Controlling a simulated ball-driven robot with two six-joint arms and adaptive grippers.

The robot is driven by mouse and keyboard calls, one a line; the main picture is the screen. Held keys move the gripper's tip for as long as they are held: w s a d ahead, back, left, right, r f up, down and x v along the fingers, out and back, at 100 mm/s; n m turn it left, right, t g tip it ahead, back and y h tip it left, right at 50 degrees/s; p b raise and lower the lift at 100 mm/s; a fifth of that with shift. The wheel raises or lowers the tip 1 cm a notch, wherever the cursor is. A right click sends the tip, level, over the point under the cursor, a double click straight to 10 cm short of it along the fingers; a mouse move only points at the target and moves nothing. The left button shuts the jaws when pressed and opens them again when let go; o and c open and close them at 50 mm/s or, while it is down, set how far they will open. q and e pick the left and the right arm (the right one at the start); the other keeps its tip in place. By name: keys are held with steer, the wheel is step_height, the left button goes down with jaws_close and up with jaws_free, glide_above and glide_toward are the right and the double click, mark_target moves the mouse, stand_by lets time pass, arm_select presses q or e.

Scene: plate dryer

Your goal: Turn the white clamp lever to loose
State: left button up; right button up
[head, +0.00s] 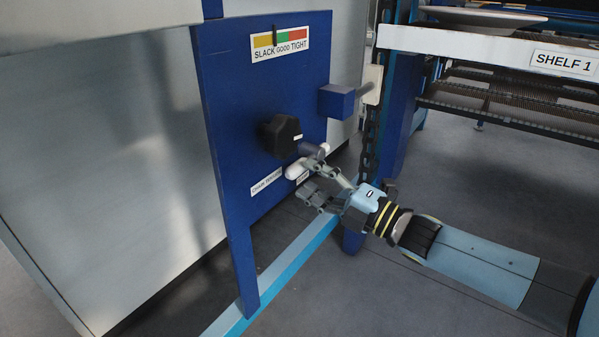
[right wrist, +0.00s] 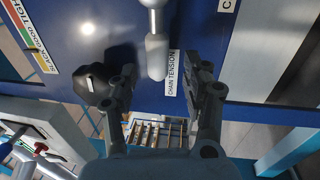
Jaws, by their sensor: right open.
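The white clamp lever (head: 297,170) is on the blue panel (head: 235,110), below and right of a black knob (head: 279,134). In the head view my right gripper's fingers partly cover it. In the right wrist view the lever's white grip (right wrist: 157,56) hangs from a grey shaft at the top, between the fingertips, with a gap on each side. My right gripper (head: 313,178) is open in front of the panel. Its two fingers (right wrist: 158,72) stand apart in the right wrist view. My left gripper is out of view.
A SLACK-GOOD-TIGHT gauge (head: 279,42) is at the panel's top. A blue block (head: 337,101) sticks out right of the knob. A CHAIN TENSION label (right wrist: 172,73) is beside the lever. A hanging chain (head: 372,135) and a white SHELF 1 rail (head: 470,47) stand to the right.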

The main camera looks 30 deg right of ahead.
steer(key=v, duration=0.8)
